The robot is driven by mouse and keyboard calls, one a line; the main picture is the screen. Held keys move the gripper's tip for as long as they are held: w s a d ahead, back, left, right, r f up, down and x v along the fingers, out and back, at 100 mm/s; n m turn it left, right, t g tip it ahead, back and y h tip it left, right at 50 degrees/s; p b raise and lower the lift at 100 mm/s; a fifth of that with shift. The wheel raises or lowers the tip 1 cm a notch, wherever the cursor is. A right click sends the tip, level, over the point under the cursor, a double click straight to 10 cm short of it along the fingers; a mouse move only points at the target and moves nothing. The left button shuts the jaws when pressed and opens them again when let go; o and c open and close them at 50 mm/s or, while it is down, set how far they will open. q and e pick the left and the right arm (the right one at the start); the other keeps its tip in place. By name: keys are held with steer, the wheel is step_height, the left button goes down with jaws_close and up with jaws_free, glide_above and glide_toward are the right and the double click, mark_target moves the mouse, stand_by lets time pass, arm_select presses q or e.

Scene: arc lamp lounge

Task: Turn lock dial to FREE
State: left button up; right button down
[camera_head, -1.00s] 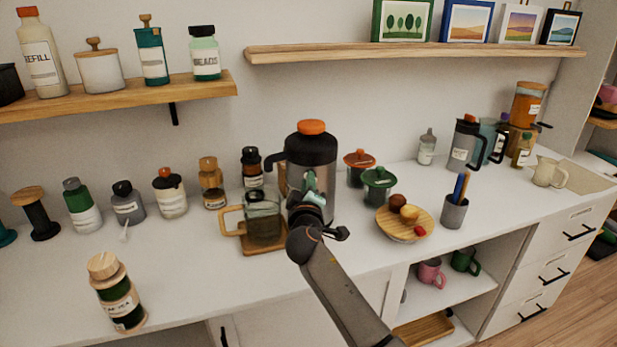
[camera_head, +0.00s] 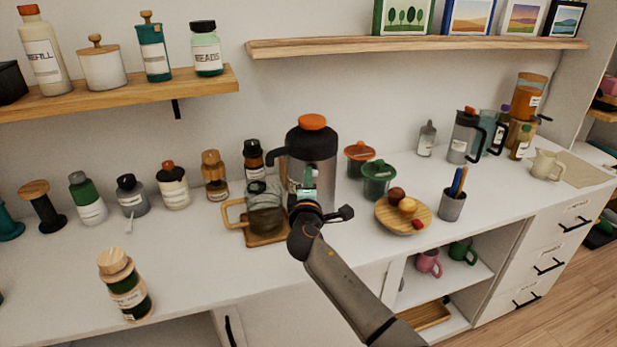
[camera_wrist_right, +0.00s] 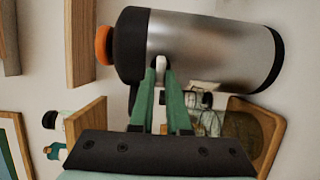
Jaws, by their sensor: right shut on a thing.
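A steel dispenser (camera_head: 325,172) with a black top and an orange cap stands upright on the counter. It lies sideways in the right wrist view (camera_wrist_right: 210,48). My right gripper (camera_head: 309,182) is at its front, below the black collar. In the right wrist view its green fingers (camera_wrist_right: 161,66) meet on a small pale part against the dispenser, apparently the lock dial (camera_wrist_right: 161,61). The fingers cover most of it, so its marking cannot be read. My left gripper is not in view.
A glass jug (camera_head: 266,214) with a wooden handle stands on a wooden tray (camera_head: 262,240) just left of my gripper. Green (camera_head: 377,181) and orange-lidded (camera_head: 358,158) canisters stand close at right. A round board (camera_head: 394,222) holds food. The front left counter is mostly clear.

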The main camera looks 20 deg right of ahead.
stand_by(0.4)
steer(key=c, duration=0.9)
jaws_free()
steer(key=shift+s, duration=0.1)
steer(key=shift+v, duration=6.15)
